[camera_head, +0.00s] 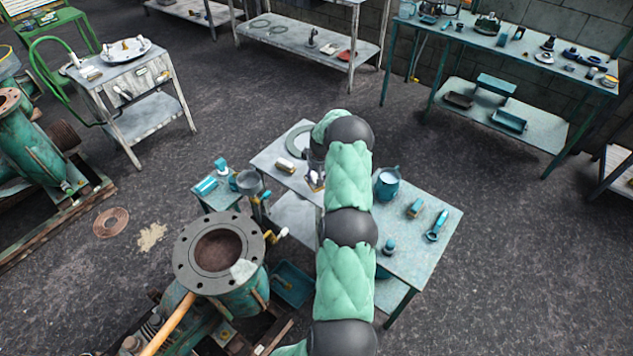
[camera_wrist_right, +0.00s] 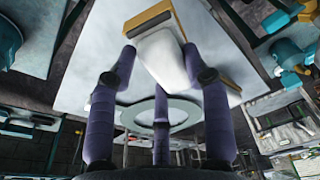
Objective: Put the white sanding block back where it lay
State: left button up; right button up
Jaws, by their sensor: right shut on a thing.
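My right gripper (camera_head: 316,166) is mostly hidden behind my right arm in the head view, over the small grey-white table (camera_head: 272,158). The wrist view shows its three dark purple fingers (camera_wrist_right: 160,85) closed around the white sanding block (camera_wrist_right: 165,62). A yellow-tan edged piece (camera_wrist_right: 147,20) shows against the block's upper end; I cannot tell whether it is part of it. A bit of white (camera_head: 314,180) shows beside my arm in the head view. Whether the block touches the tabletop is unclear. My left gripper is not in view.
A flat grey-green ring (camera_head: 294,141) and a small tan-and-white block (camera_head: 286,165) lie on the same table. A teal table (camera_head: 445,225) to the right bears a teal pot (camera_head: 387,184) and small tools. A flanged pump (camera_head: 188,262) stands front left.

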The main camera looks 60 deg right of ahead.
jog(key=shift+w+d+f, duration=0.15)
jog(key=shift+d+f, duration=0.1)
jog(key=shift+f, duration=0.2)
jog(key=shift+f+b, duration=0.5)
jog(key=shift+f, duration=0.9)
jog(key=shift+f, duration=0.15)
jog(key=o, duration=1.2)
